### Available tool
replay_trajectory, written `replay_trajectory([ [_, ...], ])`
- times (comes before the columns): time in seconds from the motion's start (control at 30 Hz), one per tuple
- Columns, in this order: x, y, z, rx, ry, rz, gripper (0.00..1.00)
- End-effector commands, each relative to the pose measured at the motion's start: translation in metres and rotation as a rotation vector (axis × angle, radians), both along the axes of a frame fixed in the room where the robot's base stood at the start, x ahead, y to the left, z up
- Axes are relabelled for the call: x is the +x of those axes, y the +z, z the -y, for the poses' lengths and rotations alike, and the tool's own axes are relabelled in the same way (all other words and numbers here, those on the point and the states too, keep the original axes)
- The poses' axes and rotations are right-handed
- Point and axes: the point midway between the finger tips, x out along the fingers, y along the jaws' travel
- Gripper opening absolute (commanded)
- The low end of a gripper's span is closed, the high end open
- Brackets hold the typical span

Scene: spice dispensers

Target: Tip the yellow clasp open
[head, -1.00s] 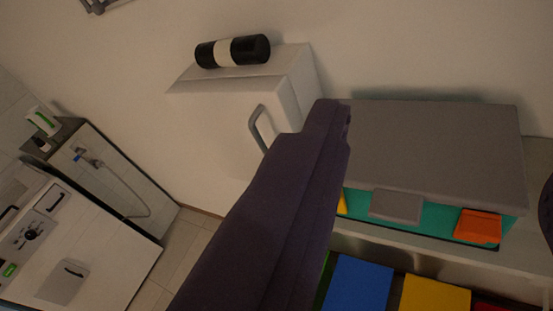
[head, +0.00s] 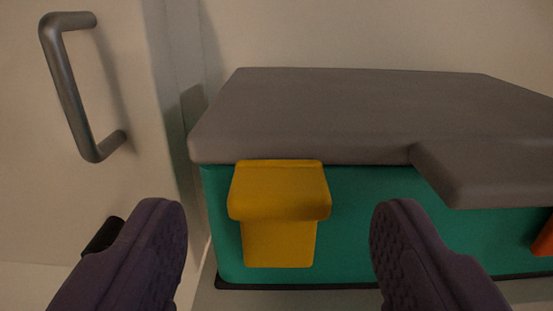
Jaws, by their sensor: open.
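The yellow clasp (head: 279,215) is on the front of a teal box (head: 365,230) with a grey lid (head: 350,110). The clasp hangs flat against the front, its wider top just under the lid's edge. My gripper (head: 280,235) is open in front of the box, one finger on each side of the clasp. The fingers appear apart from the clasp, with nothing between them but the view of it. An orange clasp (head: 545,238) shows in part at the right edge.
A white cabinet (head: 85,180) with a grey handle (head: 80,90) stands close on the left. A grey tab (head: 480,175) of the lid juts forward right of the yellow clasp. The box rests on a pale surface (head: 285,299).

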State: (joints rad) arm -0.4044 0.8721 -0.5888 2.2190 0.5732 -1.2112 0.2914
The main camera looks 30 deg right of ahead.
Motion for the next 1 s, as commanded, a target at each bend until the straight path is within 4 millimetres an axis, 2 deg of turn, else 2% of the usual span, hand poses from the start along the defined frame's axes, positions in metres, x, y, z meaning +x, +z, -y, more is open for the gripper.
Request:
replay_trajectory([
  [0.2, 0.02, 0.0, 0.013, 0.001, 0.001, 0.001, 0.68],
  [0.47, 0.022, 0.0, 0.014, 0.001, 0.001, 0.0, 0.68],
  [0.77, 0.022, 0.0, 0.014, 0.001, 0.002, 0.0, 0.01],
  [1.0, 0.023, -0.002, 0.013, -0.004, 0.002, 0.007, 0.0],
])
